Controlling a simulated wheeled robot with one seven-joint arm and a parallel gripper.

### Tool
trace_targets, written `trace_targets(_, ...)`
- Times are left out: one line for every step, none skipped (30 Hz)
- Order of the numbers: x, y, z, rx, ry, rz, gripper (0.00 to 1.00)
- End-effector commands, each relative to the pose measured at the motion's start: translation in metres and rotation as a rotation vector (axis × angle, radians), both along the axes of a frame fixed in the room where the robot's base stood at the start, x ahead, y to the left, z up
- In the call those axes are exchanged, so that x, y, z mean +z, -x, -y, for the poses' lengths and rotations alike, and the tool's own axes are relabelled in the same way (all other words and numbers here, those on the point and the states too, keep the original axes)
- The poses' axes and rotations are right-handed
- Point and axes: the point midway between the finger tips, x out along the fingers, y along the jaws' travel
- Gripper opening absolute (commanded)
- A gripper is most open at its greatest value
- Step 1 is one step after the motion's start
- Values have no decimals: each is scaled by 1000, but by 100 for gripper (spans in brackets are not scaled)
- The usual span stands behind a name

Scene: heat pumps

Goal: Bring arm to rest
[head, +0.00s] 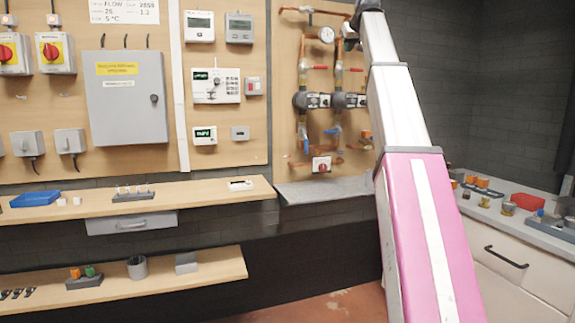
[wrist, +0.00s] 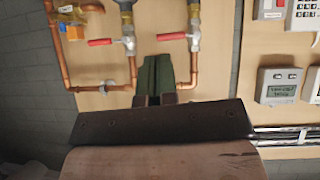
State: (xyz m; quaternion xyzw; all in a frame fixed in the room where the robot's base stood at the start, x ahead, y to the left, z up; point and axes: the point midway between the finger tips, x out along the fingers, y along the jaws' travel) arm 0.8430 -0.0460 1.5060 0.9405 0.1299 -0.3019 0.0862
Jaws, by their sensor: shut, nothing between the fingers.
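My arm rises across the right half of the head view, with a pink and white link low and a white link above it. Its upper end meets the top edge, so my gripper is not clearly made out there. In the wrist view my gripper (wrist: 156,75) shows as two dark fingers side by side, shut and empty. Behind the fingers are copper pipes (wrist: 65,60) with red-handled valves (wrist: 100,42) on a wooden board. I cannot tell the exact gap between fingers and pipes.
A pipe and pump assembly (head: 303,100) hangs on the back board, left of my arm. Wooden shelves (head: 200,196) with small parts run along the left. A grey ledge (head: 325,190) juts below the pipes. A white counter (head: 520,222) with small items stands right.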

Motion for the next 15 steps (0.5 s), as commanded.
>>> trace_targets(-15,-1,-1,-3,-2,-11,0)
trace_targets(-23,-3,-1,-4,-3,-16,0)
trace_targets(-34,-5,-1,-7,-5,-26,0)
trace_targets(-43,-6,-1,-9,-7,-33,0)
trace_targets(-51,-8,-1,-12,-7,-39,0)
trace_targets(-65,-10,-2,-15,-9,-50,0)
trace_targets(-76,-12,-2,-18,-12,-59,0)
trace_targets(-87,-13,-2,-22,-13,-68,0)
trace_targets(-105,-15,-3,-26,-14,-82,0)
trace_targets(-119,-16,-3,-29,-15,-93,0)
trace_targets(-135,-17,-4,-33,-17,-105,0)
trace_targets(-158,-19,-5,-39,-19,-123,0)
trace_targets(-176,-20,-5,-44,-22,-138,0)
trace_targets(-194,-20,-6,-49,-24,-153,0)
trace_targets(-217,-21,-7,-55,-26,-170,0)
